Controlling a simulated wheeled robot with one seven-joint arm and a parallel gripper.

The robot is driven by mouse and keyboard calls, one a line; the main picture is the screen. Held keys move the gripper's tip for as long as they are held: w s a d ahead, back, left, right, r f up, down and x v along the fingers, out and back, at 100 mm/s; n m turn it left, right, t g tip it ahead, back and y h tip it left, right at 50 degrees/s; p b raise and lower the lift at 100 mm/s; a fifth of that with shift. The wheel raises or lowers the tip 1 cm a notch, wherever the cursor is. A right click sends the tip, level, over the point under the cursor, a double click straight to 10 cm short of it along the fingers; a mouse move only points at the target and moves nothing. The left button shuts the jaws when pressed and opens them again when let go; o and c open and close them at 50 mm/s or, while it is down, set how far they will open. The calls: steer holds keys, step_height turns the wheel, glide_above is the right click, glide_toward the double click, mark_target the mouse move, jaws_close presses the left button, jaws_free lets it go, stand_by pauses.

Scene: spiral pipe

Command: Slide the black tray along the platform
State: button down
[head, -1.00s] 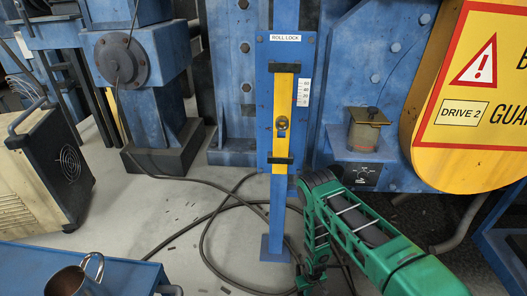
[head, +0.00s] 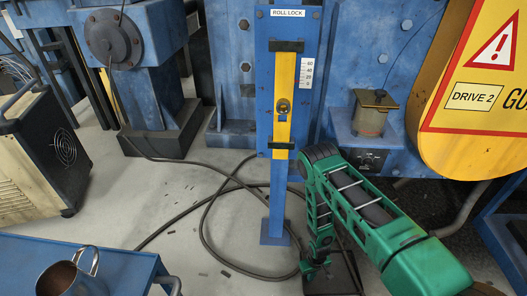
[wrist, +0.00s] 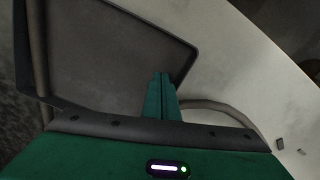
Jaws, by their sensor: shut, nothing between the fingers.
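A black tray (head: 341,277) with a raised rim lies low, near the pale floor, at the bottom middle of the head view. My green arm partly covers it. In the wrist view the tray (wrist: 110,50) fills the upper left, with its dark flat inside and rim showing. My gripper (head: 314,272) hangs down beside the tray's left part in the head view. In the wrist view its green fingers (wrist: 161,76) are together with nothing between them, and their tips overlap the tray's inside near its rim. I cannot tell whether they touch it. I cannot make out a separate platform.
A blue post (head: 279,205) with a yellow lever (head: 284,85) stands left of my arm. Black cables (head: 205,222) loop over the floor. A blue cart (head: 120,265) with a metal mug (head: 70,279) is at lower left. A yellow guard (head: 475,110) is at right.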

steer(key=shift+a+r, duration=0.15)
steer(key=shift+r, duration=2.2)
